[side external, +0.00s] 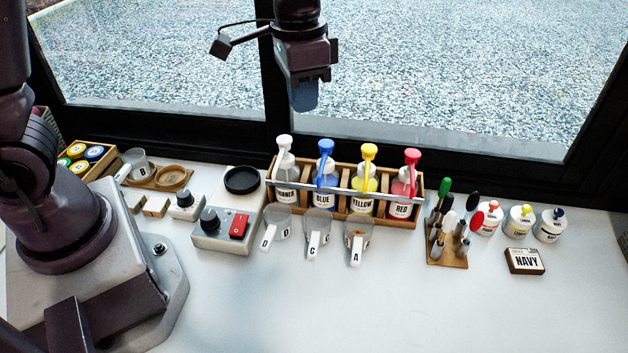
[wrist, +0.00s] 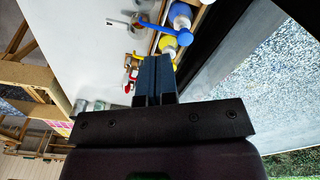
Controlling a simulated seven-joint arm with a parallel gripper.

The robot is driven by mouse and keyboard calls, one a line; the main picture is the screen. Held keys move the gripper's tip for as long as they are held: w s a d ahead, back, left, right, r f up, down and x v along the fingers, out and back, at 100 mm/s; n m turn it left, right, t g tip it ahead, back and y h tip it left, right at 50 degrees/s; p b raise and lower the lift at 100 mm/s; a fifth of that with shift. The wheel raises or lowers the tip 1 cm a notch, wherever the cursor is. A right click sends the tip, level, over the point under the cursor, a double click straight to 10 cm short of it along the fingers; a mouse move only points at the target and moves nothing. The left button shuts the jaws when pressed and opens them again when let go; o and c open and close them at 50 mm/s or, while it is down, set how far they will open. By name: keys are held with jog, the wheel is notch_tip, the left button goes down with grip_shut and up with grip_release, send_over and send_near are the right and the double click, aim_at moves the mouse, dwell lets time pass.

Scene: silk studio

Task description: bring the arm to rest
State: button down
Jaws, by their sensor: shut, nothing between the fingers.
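My gripper (side external: 303,97) is at the top middle of the side view, pointing down and raised well above the table. Its blue fingers are shut together with nothing between them. The fingers also show in the wrist view (wrist: 154,80), with the bottles and table beyond them. My gripper touches nothing.
A wooden rack (side external: 274,190) holds pump bottles with white, blue, yellow and red tops. Lettered cups (side external: 318,226) stand before it. A red-switched device (side external: 238,226), brush stand (side external: 447,262), small jars (side external: 520,222) and NAVY block (side external: 525,262) surround them. The table's front (side external: 400,310) is clear. Windows stand behind.

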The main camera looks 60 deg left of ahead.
jog(key=s+a+r+n+t, duration=0.1)
jog(key=s+r, duration=0.3)
jog(key=s, duration=0.4)
jog(key=s+a+r+n+t, duration=0.2)
jog(key=s+a+r+t, duration=0.1)
jog(key=s, duration=0.5)
jog(key=shift+a+r+n+t, duration=0.25)
jog(key=shift+r+t, duration=0.35)
jog(key=shift+r, duration=0.3)
